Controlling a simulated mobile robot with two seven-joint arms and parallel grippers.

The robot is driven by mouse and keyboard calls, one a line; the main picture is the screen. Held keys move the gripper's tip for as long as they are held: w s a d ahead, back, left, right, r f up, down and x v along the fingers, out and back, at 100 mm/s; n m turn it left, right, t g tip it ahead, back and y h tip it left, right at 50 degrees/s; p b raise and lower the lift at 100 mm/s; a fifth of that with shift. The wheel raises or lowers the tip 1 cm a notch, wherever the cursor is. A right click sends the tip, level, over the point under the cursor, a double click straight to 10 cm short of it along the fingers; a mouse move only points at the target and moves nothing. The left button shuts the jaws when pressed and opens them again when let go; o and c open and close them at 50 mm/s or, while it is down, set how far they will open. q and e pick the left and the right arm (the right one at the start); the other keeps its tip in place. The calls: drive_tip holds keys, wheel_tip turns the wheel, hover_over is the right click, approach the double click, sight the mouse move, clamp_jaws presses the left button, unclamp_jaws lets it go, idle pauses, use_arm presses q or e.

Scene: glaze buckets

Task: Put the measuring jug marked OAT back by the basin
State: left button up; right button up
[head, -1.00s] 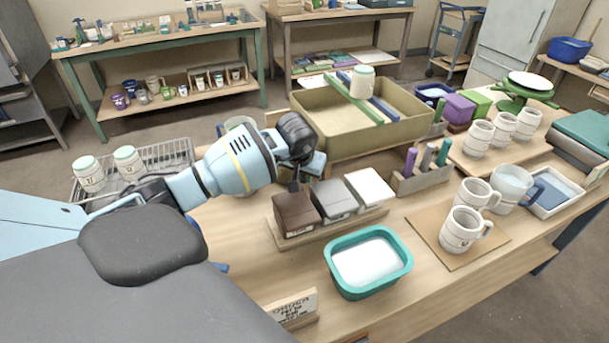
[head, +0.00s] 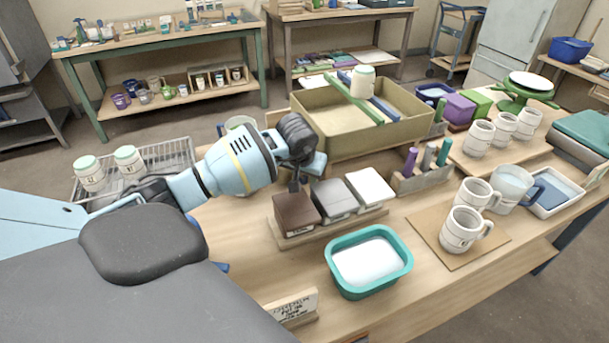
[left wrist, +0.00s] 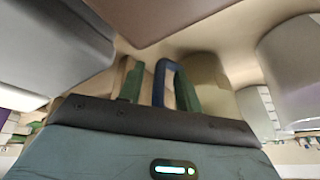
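A translucent jug (head: 513,187) with a blue handle stands at the right behind the white mugs. Another pale, jug-like vessel (head: 240,124) is partly hidden behind my left forearm. I cannot read OAT on either. A large beige basin-like tub (head: 408,130) stands at the back; a teal tub (head: 343,282) of white liquid stands in front. My right gripper is not in view.
Brown, grey and white blocks (head: 371,187) stand on a board below the gripper. A wire rack (head: 172,156) with two lidded jars is at the left. White mugs (head: 461,230) stand on a board at the right. A green slat crosses the beige tub, with a lidded jar there.

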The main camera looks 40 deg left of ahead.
use_arm(q)
drive_tip(key=v, duration=1.1)
drive_tip(key=shift+r+p, duration=0.3)
drive_tip(key=shift+r, duration=0.05)
drive_tip(key=shift+s, duration=0.15)
